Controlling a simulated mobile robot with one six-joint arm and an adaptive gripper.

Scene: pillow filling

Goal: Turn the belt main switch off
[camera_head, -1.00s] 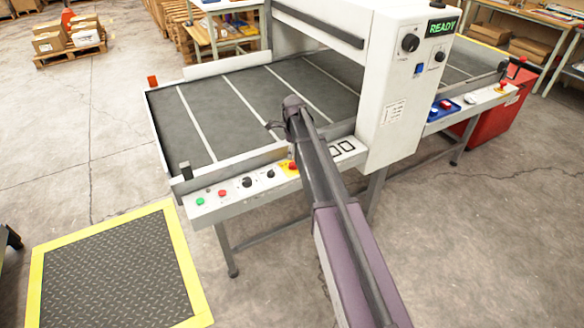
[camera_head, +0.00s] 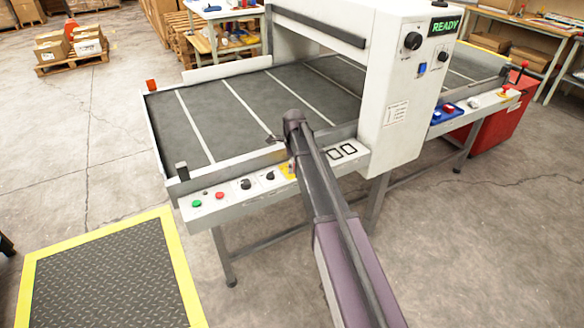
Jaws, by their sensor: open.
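The belt's front control strip (camera_head: 226,203) carries a green button (camera_head: 197,203), a red button (camera_head: 220,196) and two black rotary knobs, a larger one (camera_head: 246,184) and a smaller one (camera_head: 269,176). I cannot tell which control is the belt main switch. A yellow-backed control (camera_head: 287,170) at the right of the knobs is partly hidden by my arm. My gripper (camera_head: 276,139) is at the arm's far end, over the belt's near edge, behind the strip and above the smaller knob. Only a dark finger shows; it is open and appears apart from the controls.
The grey belt (camera_head: 240,105) runs under a white housing (camera_head: 398,110) with a lit READY display (camera_head: 445,25), a knob (camera_head: 413,40) and a blue switch (camera_head: 422,69). A yellow-edged floor mat (camera_head: 105,280) lies at the left. A red cabinet (camera_head: 495,130) stands at the right.

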